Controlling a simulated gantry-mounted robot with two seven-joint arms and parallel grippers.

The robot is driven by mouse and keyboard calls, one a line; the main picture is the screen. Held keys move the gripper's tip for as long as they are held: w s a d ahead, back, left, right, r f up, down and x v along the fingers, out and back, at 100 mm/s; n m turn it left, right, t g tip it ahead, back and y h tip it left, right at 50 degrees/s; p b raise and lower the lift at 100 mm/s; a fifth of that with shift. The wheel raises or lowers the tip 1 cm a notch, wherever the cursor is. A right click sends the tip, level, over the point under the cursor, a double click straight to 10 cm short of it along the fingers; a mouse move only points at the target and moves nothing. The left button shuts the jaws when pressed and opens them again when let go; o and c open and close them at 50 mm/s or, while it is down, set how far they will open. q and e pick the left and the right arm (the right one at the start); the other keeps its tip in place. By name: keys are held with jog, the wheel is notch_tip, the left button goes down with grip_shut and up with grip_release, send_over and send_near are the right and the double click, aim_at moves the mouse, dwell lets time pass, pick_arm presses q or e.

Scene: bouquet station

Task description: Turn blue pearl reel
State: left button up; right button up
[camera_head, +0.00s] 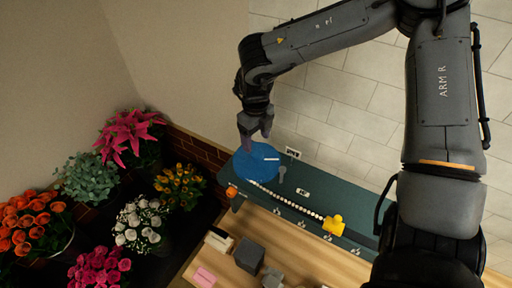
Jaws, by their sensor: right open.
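The blue pearl reel (252,168) is a round blue disc at the far left end of a dark green board. It has a white mark on its face. A string of white pearls (290,203) runs from it along the board to a yellow piece (334,226). My right gripper (256,128) is open at the reel's upper edge in the picture, with its fingers pointing down. I cannot tell whether it touches the reel. My left gripper is not in view.
An orange ball (231,191) sits at the board's left corner. The green board (347,208) lies along a wooden table (303,254). A dark grey block (249,254) and a pink block (204,277) stand at the front. Potted flowers (139,222) fill the left.

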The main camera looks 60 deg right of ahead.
aim_at(256, 153)
jog(key=shift+f+p, duration=0.5)
jog(key=shift+f, duration=2.55)
grip_shut()
